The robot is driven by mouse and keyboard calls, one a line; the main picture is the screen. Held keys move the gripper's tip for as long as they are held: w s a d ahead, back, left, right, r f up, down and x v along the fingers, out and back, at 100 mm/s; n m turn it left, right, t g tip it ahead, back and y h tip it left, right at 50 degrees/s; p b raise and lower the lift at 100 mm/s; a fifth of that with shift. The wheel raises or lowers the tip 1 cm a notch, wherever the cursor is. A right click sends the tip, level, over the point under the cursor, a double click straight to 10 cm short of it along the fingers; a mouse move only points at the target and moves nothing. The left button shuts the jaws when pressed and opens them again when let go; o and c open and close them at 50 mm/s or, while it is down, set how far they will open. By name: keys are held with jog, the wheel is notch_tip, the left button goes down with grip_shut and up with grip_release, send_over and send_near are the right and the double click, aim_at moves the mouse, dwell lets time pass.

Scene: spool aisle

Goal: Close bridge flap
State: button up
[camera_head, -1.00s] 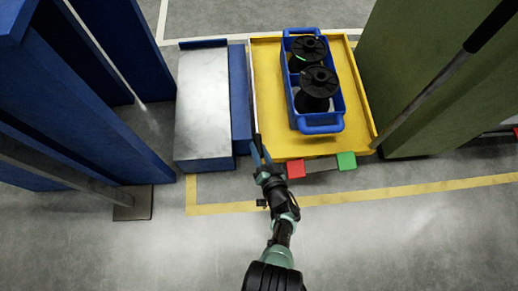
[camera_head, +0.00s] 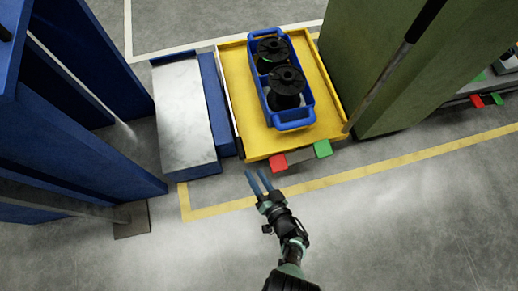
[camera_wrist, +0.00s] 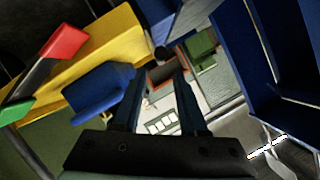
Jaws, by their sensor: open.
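A flat grey metal panel (camera_head: 185,115) with a blue strip (camera_head: 217,105) along its right side lies left of the yellow tray (camera_head: 235,85) in the head view. It looks like the bridge flap, but I cannot tell for certain. My gripper (camera_head: 258,181) is open and empty, in front of the tray's near left corner and apart from it in the picture. In the wrist view my gripper (camera_wrist: 158,78) shows two spread fingers with nothing between them. The yellow tray (camera_wrist: 112,42) is on the left there.
A blue crate (camera_head: 296,124) with two black spools (camera_head: 287,82) sits on the tray. Red (camera_head: 278,163) and green (camera_head: 322,149) blocks are at its front edge. A blue rack (camera_head: 100,150) stands left, a green panel (camera_head: 375,70) right. The floor in front is clear.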

jog(key=shift+v, duration=0.95)
